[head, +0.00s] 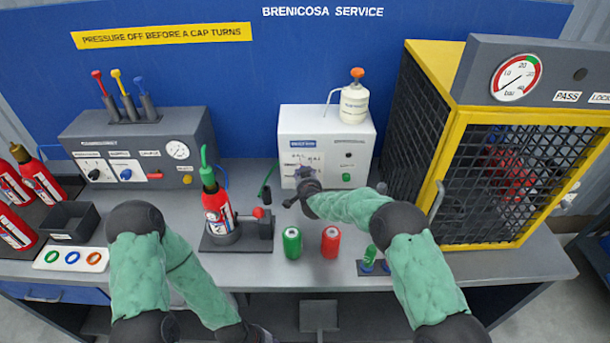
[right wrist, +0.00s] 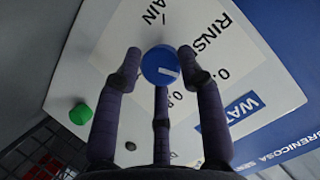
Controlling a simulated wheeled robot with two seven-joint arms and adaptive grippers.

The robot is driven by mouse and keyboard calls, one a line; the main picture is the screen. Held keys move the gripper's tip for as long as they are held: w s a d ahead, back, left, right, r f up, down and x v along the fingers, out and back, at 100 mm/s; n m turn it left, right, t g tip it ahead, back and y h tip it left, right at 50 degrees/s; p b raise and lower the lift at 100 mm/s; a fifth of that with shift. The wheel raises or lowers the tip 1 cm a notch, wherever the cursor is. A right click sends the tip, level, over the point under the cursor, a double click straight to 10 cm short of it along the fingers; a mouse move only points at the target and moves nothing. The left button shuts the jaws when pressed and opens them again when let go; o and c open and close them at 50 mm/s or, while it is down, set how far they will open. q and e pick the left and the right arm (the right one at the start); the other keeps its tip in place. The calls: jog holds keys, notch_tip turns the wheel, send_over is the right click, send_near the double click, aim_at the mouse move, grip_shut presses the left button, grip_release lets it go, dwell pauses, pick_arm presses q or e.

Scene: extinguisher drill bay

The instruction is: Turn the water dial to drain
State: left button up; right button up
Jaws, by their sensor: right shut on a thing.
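The water dial (right wrist: 161,65) is a round blue knob with a white mark, on the white panel of the water unit (head: 360,150). In the right wrist view the mark lies low on the knob, toward the picture's right. I cannot tell which label it meets. Beside the knob I read "RINSE" (right wrist: 203,38) and a partly covered "…AIN" (right wrist: 155,14). My right gripper (right wrist: 160,72) is shut on the dial, its dark fingers around the knob. In the head view this gripper (head: 304,188) hides the dial. My left arm hangs low at the left, its gripper out of frame.
A green button (head: 346,177) is on the water unit, and a white bottle (head: 354,103) stands on top. A red extinguisher (head: 218,215) stands in a holder at left. Green (head: 292,243) and red (head: 330,242) cans stand in front. A yellow-framed cage (head: 440,200) is close on the right.

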jog(key=shift+s+a+f, duration=0.1)
jog(key=shift+a, duration=0.15)
jog(key=o, duration=1.1)
jog(key=shift+a, duration=0.1)
jog(key=shift+d, duration=0.2)
jog(key=v, duration=1.2)
